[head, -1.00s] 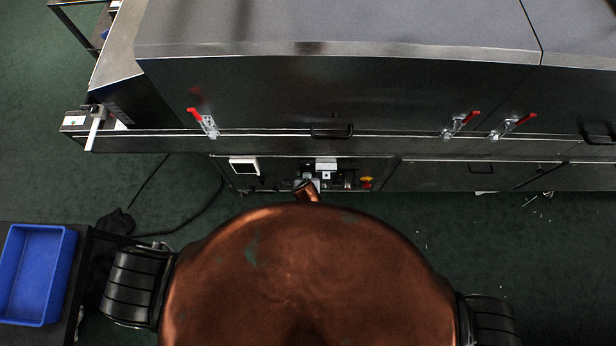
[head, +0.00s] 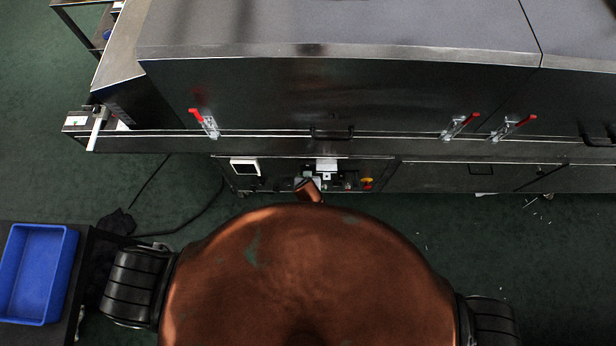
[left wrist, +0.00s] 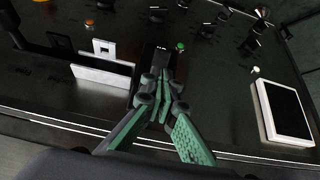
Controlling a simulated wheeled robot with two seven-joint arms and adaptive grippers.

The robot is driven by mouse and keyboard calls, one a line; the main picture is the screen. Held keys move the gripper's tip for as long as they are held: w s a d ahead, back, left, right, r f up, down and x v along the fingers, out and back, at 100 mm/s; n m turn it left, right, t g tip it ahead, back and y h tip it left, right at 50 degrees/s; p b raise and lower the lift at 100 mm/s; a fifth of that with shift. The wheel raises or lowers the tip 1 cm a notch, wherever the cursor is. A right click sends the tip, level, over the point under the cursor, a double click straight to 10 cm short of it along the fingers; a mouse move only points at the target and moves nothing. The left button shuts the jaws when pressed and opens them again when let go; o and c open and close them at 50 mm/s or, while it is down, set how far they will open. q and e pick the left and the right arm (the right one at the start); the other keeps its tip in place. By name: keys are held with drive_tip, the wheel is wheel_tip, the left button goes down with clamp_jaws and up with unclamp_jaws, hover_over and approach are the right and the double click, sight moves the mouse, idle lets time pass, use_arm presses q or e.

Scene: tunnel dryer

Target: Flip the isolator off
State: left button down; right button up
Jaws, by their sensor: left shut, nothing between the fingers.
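I cannot tell for certain which of these is the isolator. My left gripper (left wrist: 160,80) is shut and empty, its fingertips in front of the panel just below the black block. Whether they touch it is unclear. My right gripper is in neither view.
A white rectangular box (left wrist: 102,75) projects beside the left gripper's fingers. A white-framed display (left wrist: 286,110) and a green button (left wrist: 181,46) are to their right. A red-and-yellow button (head: 366,182) is at the panel's right. A blue bin (head: 38,275) stands at left.

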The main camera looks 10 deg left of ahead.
use_arm(q)
drive_tip(key=v, duration=0.4)
drive_tip(key=shift+s+r, duration=0.2)
drive_tip(key=shift+r, duration=0.15)
drive_tip(key=s+a+f+m+g, duration=0.1)
drive_tip(key=s+a+f+g, duration=0.1)
drive_tip(key=s+a+f, duration=0.65)
drive_tip(key=s+a+f+m+g, duration=0.2)
drive_tip(key=s+a+f, duration=0.2)
drive_tip(key=s+f, duration=0.85)
drive_tip(key=s+a+f, duration=0.3)
drive_tip(key=s+a, duration=0.2)
drive_tip(key=s, duration=0.3)
drive_tip(key=s+a+f+g, duration=0.1)
drive_tip(key=s+a+f, duration=0.3)
drive_tip(key=s, duration=0.4)
drive_tip(key=s+a+f, duration=0.4)
drive_tip(key=s+a, duration=0.2)
drive_tip(key=s, duration=0.2)
drive_tip(key=shift+s+f+g+h, duration=0.15)
drive_tip(key=shift+s+g+h, duration=0.15)
drive_tip(key=shift+s, duration=0.05)
